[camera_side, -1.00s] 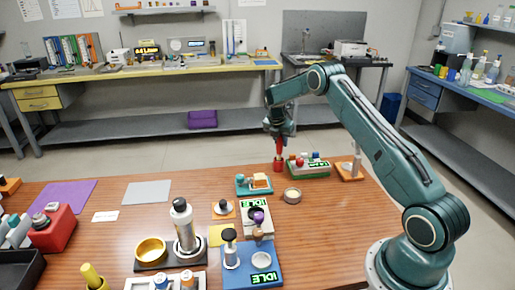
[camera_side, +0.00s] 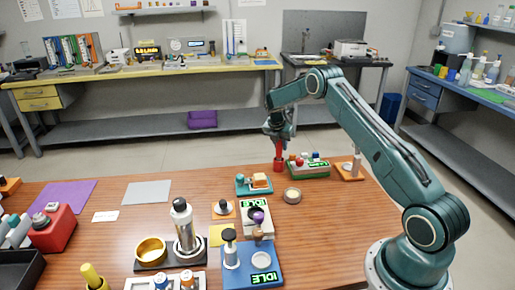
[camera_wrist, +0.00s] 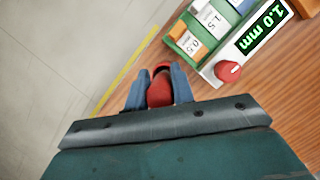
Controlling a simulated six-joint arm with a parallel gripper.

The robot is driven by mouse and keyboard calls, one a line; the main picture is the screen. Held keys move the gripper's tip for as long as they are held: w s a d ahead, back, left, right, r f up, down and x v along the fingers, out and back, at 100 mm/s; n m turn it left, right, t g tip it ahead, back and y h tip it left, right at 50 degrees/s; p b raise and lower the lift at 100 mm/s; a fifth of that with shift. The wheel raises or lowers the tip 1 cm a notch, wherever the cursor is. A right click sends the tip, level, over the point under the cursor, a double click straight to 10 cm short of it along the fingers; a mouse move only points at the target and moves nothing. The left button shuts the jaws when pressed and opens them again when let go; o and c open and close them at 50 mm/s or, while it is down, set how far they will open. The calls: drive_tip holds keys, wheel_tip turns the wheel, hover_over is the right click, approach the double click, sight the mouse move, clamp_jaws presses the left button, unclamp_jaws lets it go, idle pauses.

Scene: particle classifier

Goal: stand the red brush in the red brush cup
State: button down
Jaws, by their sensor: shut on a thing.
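The red brush (camera_side: 279,151) hangs upright below my gripper (camera_side: 279,140) in the side view. My gripper is shut on its upper part. The red brush cup (camera_side: 278,166) stands on the table's far edge directly below, and the brush's lower end is at its mouth. I cannot tell how deep the brush is inside the cup. In the wrist view, my gripper's two blue-grey fingers (camera_wrist: 159,92) hold the red brush (camera_wrist: 160,93) between them. The cup is mostly hidden there behind the brush and fingers.
A green sieve rack with a red knob and a "1.0 mm" display (camera_wrist: 250,40) stands close to the right of the cup. A teal balance-like device (camera_side: 254,184) and a round tan dish (camera_side: 292,196) are nearer. The table's far yellow edge (camera_wrist: 125,65) is close.

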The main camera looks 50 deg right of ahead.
drive_tip(key=shift+f, duration=1.35)
drive_tip(key=c, duration=1.1)
unclamp_jaws()
drive_tip(key=v, duration=1.3)
drive_tip(key=shift+a+r, duration=0.2)
drive_tip(key=shift+r, duration=0.15)
drive_tip(key=shift+s, duration=0.1)
drive_tip(key=shift+r, duration=0.1)
